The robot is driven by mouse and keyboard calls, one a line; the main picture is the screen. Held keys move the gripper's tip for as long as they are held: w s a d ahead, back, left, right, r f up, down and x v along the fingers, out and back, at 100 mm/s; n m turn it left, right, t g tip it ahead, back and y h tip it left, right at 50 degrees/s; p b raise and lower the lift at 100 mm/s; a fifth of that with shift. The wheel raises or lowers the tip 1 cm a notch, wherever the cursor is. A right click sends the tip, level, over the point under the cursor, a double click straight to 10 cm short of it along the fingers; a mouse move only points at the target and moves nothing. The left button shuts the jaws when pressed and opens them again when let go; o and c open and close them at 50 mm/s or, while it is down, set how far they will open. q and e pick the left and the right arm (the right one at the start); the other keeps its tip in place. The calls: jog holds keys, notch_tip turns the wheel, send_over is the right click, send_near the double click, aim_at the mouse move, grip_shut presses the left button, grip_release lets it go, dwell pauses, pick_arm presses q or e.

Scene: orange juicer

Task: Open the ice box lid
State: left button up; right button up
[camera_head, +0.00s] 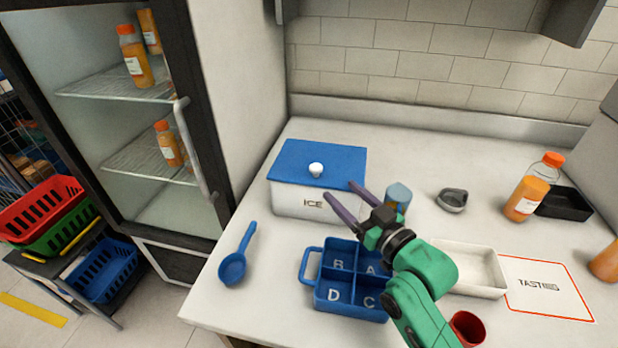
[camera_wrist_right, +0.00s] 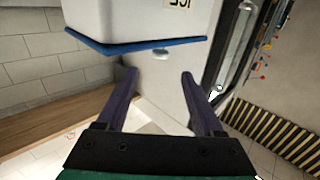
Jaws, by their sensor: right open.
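The ice box (camera_head: 298,203) is a white box marked ICE on the counter, with its blue lid (camera_head: 340,160) lying shut on top. A white round knob (camera_head: 316,169) stands on the lid. My right gripper (camera_head: 340,191) is open and empty, its purple fingers overlapping the box's front right in the head view. In the right wrist view the box (camera_wrist_right: 145,15) appears upside down. There the lid (camera_wrist_right: 130,45) and knob (camera_wrist_right: 161,55) show beyond the open fingers (camera_wrist_right: 158,74). The fingers are apart from the knob. My left gripper is not in view.
A blue divided tray (camera_head: 312,264) sits in front of the box, a blue scoop (camera_head: 233,267) to its left. A glass-door fridge (camera_head: 195,150) is at left.

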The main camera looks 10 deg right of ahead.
aim_at(309, 160)
jog(key=p+x, duration=0.1)
jog(key=x, duration=0.6)
jog(key=p+x, duration=0.1)
jog(key=x, duration=0.6)
jog(key=shift+w+r, duration=0.1)
jog(key=shift+r, duration=0.1)
grip_shut()
dwell(0.6)
